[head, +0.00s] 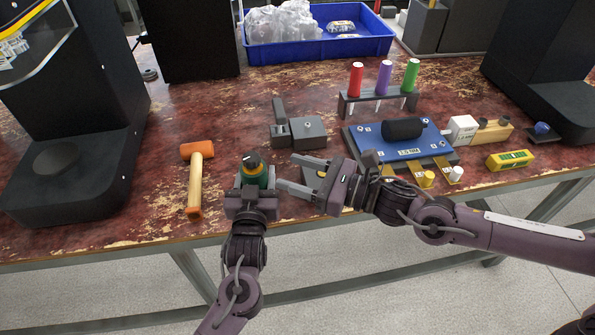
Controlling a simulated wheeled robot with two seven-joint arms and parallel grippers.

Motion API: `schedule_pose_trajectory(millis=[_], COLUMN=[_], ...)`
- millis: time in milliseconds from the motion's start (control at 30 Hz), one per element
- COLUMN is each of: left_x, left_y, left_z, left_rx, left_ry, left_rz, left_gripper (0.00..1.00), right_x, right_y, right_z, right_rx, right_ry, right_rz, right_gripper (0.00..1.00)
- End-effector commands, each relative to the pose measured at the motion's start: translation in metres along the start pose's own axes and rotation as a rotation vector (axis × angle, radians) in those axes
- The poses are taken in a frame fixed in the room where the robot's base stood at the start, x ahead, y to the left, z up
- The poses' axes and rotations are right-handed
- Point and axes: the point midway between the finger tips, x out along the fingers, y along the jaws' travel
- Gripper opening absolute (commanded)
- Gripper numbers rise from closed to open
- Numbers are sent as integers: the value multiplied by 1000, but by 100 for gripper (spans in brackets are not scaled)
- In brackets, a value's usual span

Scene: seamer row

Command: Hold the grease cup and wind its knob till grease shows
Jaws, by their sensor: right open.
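The grease cup (254,178) has a green body, a yellowish band and a dark knob (251,160) on top. It stands upright near the table's front edge. My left gripper (253,184) comes from the front and has a finger on each side of the cup's body, closed on it. The lower part of the cup is hidden by this gripper. My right gripper (285,171) is open and empty just right of the cup, its fingers pointing left toward it and apart from the knob. I cannot see any grease at the cup.
An orange-headed mallet (196,175) lies left of the cup. A grey metal block (300,130) sits behind it. A blue fixture board (405,150) and a rack (378,104) with coloured handles are at right. A blue bin (345,48) stands at the back.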

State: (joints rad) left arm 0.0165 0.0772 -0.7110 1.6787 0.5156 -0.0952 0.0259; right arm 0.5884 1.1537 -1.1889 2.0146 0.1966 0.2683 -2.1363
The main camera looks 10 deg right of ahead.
Motion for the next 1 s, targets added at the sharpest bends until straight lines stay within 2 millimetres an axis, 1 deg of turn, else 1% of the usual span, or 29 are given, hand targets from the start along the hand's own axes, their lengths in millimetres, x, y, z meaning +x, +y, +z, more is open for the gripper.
schedule_pose_trajectory(millis=[367, 400, 500, 600, 867, 967, 1000], left_x=[0, 0, 0, 0, -1, -7, -12], left_y=[0, 0, 0, 0, 0, 0, 0], left_z=[0, 0, 0, 0, 0, 0, 1], left_rx=[0, 0, 0, 0, 0, 0, 0], left_ry=[0, 0, 0, 0, 0, 0, -2], left_rz=[-1, -1, -1, -1, 0, 0, 0], left_gripper=[26, 53, 66, 78, 78, 78, 78], right_x=[0, 0, 0, 0, 0, 0, 0], right_y=[0, 0, 0, 0, 0, 0, 0], right_z=[0, 0, 0, 0, 0, 0, 0], right_rx=[0, 0, 0, -1, -1, -1, -1], right_ry=[0, 0, 0, 0, 0, 0, 0], right_rz=[0, 0, 0, 0, 0, 0, 0], right_gripper=[54, 54, 54, 54, 54, 54, 54])
